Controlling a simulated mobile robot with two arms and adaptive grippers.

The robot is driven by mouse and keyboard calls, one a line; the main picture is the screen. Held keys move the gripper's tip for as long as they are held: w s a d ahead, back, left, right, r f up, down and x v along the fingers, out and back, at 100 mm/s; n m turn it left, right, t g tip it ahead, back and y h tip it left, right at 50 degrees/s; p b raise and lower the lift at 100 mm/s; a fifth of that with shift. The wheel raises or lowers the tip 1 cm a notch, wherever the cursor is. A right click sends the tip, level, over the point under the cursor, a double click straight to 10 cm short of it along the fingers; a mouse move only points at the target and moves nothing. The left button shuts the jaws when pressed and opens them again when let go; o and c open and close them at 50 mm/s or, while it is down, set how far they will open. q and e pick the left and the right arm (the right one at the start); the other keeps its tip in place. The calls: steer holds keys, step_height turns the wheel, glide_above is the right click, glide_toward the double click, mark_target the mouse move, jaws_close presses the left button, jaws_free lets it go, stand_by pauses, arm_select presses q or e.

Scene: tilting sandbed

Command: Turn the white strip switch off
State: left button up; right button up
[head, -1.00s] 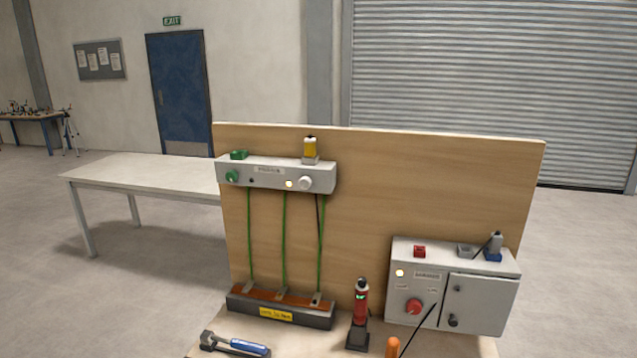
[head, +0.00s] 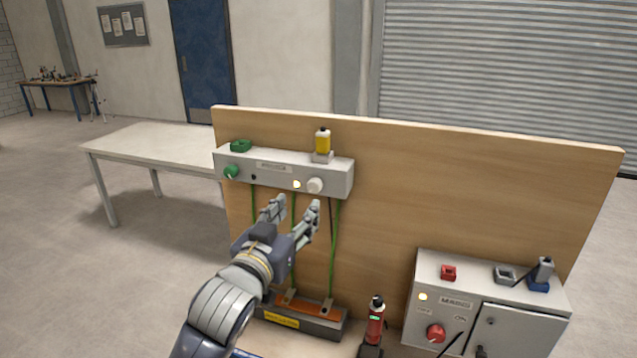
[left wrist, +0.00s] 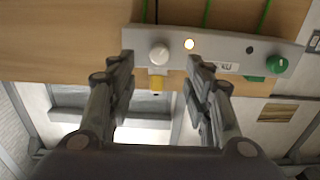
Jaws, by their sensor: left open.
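The white strip switch (head: 315,186) is a round white knob on the front of the grey strip box (head: 262,187), at the box's right end in the head view. A lit lamp (head: 296,184) glows just left of it. My left gripper (head: 294,205) is open and empty, below and in front of the strip box. In the left wrist view the white knob (left wrist: 159,54) lies between and beyond the open fingertips (left wrist: 161,62), with the lit lamp (left wrist: 189,44) beside it. The fingers look apart from the knob. My right gripper is not in view.
A green knob (head: 231,171) is at the box's left end. A yellow bottle (head: 323,141) and a green block (head: 241,146) are on top. Green cables run down to a base block (head: 330,325). A mains box (head: 455,274) with a red knob (head: 436,333) stands right.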

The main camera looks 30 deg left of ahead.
mark_target(313, 189)
arm_select(q)
steer(key=b+x, duration=0.4)
steer(key=x, duration=0.5)
steer(key=shift+s+r, duration=0.1)
steer(key=shift+r, duration=0.1)
steer(key=shift+w, duration=0.2)
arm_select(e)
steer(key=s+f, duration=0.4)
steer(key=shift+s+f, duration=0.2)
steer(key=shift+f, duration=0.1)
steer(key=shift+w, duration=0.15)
